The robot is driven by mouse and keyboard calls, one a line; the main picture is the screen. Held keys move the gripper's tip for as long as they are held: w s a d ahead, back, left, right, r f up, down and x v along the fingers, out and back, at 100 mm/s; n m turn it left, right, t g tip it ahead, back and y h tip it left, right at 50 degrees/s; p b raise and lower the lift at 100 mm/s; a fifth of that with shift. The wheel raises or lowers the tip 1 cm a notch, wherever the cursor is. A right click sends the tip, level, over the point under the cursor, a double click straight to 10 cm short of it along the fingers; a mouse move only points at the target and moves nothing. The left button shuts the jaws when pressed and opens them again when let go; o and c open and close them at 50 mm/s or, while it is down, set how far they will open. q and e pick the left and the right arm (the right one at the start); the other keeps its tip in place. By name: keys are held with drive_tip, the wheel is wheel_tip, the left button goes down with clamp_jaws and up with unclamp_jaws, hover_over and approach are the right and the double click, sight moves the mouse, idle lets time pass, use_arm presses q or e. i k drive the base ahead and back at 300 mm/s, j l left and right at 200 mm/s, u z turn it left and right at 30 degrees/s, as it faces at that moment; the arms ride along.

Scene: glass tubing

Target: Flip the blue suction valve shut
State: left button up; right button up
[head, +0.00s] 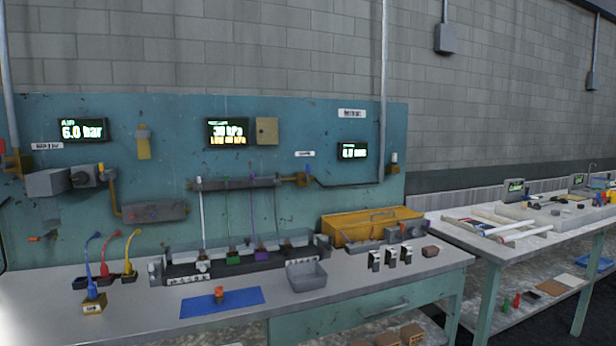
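Neither of my grippers is in view.
Red (103,268) and yellow (131,253) curved pieces stand beside the blue one. A long dark rack (238,264), a grey bin (306,275), a blue mat (222,302) and a yellow tray (372,226) occupy the bench.

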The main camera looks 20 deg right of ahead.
sight(307, 167)
drive_tip(key=i+l, duration=1)
drive_tip(key=i, duration=0.25)
drive_tip(key=i+l, duration=0.45)
drive_tip(key=i, duration=0.15)
